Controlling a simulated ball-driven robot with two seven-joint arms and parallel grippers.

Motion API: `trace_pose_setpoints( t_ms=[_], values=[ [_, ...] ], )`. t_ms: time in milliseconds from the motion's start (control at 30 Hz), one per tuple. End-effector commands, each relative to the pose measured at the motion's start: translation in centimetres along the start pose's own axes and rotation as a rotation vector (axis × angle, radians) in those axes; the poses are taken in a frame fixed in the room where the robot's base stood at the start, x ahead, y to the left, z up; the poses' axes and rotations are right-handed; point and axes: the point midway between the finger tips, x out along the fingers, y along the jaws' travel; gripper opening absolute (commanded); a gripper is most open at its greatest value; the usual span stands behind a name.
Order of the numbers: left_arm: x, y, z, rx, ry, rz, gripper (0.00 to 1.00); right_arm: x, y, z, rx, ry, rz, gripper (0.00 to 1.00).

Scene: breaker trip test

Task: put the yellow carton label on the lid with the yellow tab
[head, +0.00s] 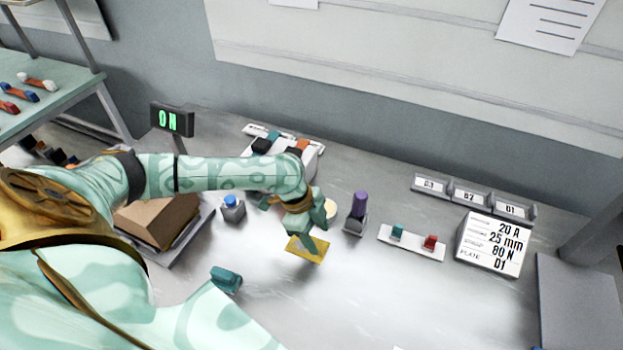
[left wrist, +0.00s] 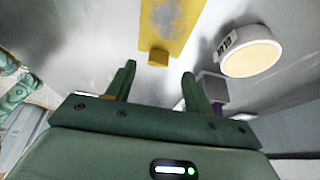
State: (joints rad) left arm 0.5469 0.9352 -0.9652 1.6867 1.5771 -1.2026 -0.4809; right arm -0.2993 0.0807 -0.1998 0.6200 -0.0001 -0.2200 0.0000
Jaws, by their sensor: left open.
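A flat yellow piece (head: 307,249), which looks like the yellow label, lies on the grey bench below my left gripper (head: 310,238). In the left wrist view the yellow piece (left wrist: 178,22) has a worn grey patch and a small yellow block (left wrist: 158,57) at its near end. My left gripper (left wrist: 158,85) is open there, its fingers apart with nothing seen between them. The small block is just beyond the fingertips. A brown carton (head: 160,218) stands at the left, partly behind my arm. I cannot make out a separate lid with a yellow tab. My right gripper is not in view.
A round cream-topped piece (left wrist: 250,52) and a purple-handled tool (head: 358,210) stand close right of the gripper. A blue-capped bottle (head: 232,208) and teal block (head: 226,279) are left. A white strip (head: 411,243) and plate sign (head: 492,245) are right. The front middle is clear.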

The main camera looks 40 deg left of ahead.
Motion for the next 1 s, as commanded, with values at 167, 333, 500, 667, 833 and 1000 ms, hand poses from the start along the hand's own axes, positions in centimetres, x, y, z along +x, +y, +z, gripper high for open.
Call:
trace_pose_setpoints(
  t_ms=[167, 333, 500, 667, 833, 1000],
  values=[
    [3.3, 0.3, 0.0, -0.002, 0.001, 0.003, 0.53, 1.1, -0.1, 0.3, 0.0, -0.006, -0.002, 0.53],
    [3.6, 0.3, -0.1, -0.001, -0.001, 0.001, 0.53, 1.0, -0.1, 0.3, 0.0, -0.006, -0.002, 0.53],
    [3.6, 0.3, -0.1, -0.001, -0.001, 0.001, 0.28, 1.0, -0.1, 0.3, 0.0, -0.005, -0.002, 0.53],
    [3.6, 0.3, -0.1, 0.0, -0.001, 0.001, 0.05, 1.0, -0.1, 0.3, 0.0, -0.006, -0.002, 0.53],
    [3.5, 0.3, -0.1, 0.0, -0.001, 0.001, 0.01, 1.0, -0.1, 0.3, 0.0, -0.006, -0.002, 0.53],
    [2.9, 0.3, -0.3, 0.001, 0.0, -0.001, 0.01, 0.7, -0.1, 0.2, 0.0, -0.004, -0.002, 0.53]
  ],
)
